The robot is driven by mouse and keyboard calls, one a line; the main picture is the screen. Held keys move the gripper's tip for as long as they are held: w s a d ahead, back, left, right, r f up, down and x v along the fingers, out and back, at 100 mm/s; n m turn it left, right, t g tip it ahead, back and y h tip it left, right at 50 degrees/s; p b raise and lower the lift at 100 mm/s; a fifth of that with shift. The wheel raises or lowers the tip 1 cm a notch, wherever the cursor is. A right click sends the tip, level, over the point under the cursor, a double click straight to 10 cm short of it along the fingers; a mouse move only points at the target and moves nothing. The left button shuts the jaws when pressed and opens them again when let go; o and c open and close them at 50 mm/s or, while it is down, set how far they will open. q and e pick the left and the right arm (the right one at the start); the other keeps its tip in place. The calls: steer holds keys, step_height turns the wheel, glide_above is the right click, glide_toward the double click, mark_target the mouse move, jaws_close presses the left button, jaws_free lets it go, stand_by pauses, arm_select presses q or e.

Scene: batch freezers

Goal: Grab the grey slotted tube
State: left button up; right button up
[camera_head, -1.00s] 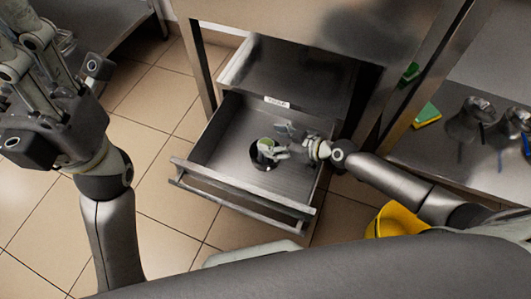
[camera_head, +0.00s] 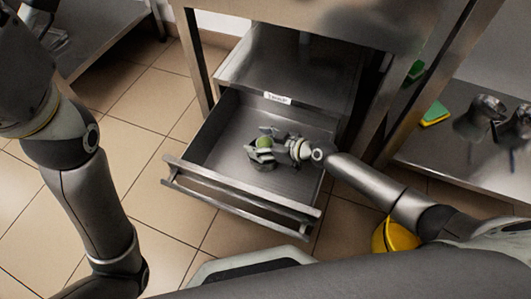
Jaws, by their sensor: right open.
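A dark, round, cup-like piece (camera_head: 258,163) stands in the open drawer, with a green rounded thing (camera_head: 264,142) at its top. My right gripper (camera_head: 264,149) is open at this piece, reaching in from the right; its fingers partly hide it. I cannot tell whether the fingers touch it. I cannot make out slots, so I cannot tell if this is the grey slotted tube. My left arm is at the left edge, and its gripper is beyond the frame.
The metal drawer (camera_head: 223,132) is pulled out beneath a steel counter, with a white label (camera_head: 277,98) above it. A yellow container (camera_head: 396,236) is below my right arm. A green-yellow sponge (camera_head: 435,116) lies on the right shelf. Tiled floor is open on the left.

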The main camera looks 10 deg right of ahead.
steer(key=shift+w+a+f, duration=0.4)
steer(key=shift+a+f, duration=0.1)
steer(key=shift+f, duration=0.1)
steer(key=shift+c, duration=0.5)
steer(key=c, duration=1)
steer(key=shift+r, duration=0.1)
steer(key=shift+r, duration=0.1)
